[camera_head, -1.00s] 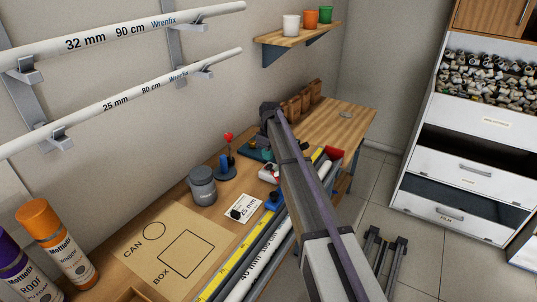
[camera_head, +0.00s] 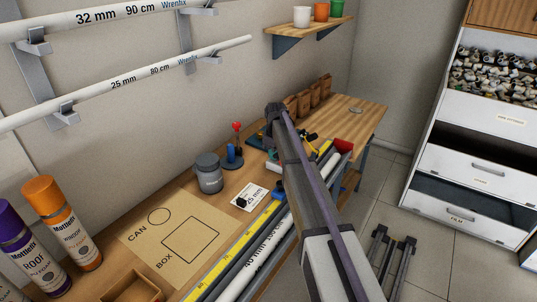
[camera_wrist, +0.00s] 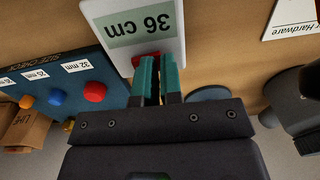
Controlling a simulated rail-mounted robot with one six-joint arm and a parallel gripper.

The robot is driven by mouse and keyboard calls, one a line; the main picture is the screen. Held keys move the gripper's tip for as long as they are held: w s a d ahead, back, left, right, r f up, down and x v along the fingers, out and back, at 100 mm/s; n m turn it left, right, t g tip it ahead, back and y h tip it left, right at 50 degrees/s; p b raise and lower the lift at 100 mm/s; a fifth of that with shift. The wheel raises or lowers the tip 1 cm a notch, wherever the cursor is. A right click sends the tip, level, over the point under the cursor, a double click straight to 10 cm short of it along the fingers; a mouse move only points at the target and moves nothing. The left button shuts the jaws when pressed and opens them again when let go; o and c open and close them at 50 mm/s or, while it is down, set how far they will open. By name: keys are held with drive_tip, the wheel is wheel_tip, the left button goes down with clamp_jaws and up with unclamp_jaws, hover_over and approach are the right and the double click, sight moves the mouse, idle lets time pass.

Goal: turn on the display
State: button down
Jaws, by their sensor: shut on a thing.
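A white display unit (camera_wrist: 150,18) lies on the wooden bench in the wrist view. Its greenish screen (camera_wrist: 140,25) reads "36 cm", upside down in the picture. A red knob (camera_wrist: 143,60) shows at the unit's edge, largely hidden by the fingers. My gripper (camera_wrist: 158,65) has teal fingers close together over the red knob, with a narrow gap between them. It appears shut on the knob. In the head view my arm hides the fingertips and most of this spot.
A blue board (camera_wrist: 65,75) with red, blue and orange knobs lies beside the display. A grey jar (camera_head: 209,175), a red-topped lever (camera_head: 236,145) and a CAN/BOX template (camera_head: 175,240) are on the bench. Long pipes (camera_head: 250,262) lie along the front edge.

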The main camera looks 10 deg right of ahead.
drive_tip(key=shift+w+d, duration=0.55)
drive_tip(key=shift+r+p, duration=0.15)
drive_tip(key=shift+p, duration=0.2)
wheel_tip(320, 180, up, 14)
drive_tip(key=p, duration=1.4)
drive_tip(key=shift+w+d, duration=0.15)
drive_tip(key=shift+g+y, duration=0.3)
drive_tip(key=shift+g, duration=0.1)
